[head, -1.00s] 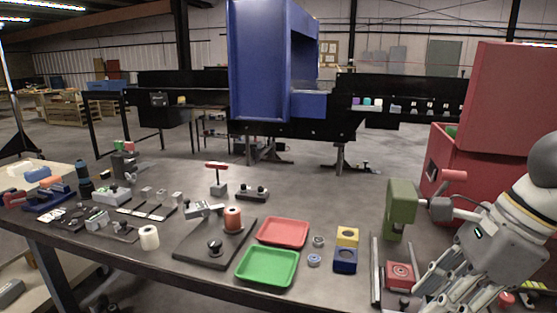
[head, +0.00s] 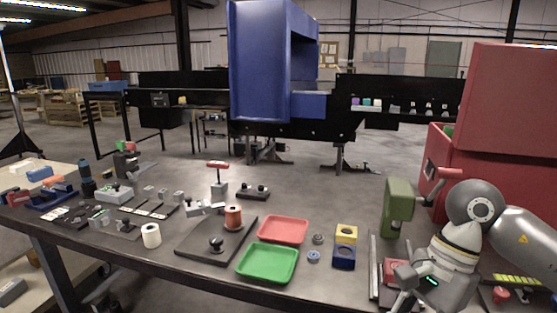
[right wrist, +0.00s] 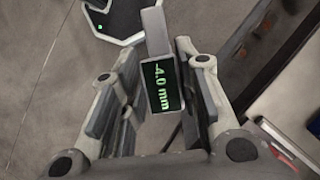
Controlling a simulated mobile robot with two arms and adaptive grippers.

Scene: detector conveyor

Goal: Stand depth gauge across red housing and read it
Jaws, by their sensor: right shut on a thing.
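The red housing (head: 391,269) sits at the front right of the table, partly hidden behind my right gripper (head: 402,303). In the right wrist view, the depth gauge (right wrist: 157,32) is between the fingers of my right gripper (right wrist: 165,112), which is shut on it. Its dark display (right wrist: 162,87) shows green digits that look like 4.0 mm, with a small mark before them that may be a minus sign. The gauge cannot be made out in the head view, so I cannot tell whether it touches the housing. My left gripper is not in view.
A yellow housing (head: 346,232) and a blue housing (head: 343,258) stand left of the red one. A green press (head: 398,207) stands behind it. Red (head: 284,230) and green (head: 267,263) trays lie further left. A large red cabinet (head: 510,110) rises behind my right arm.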

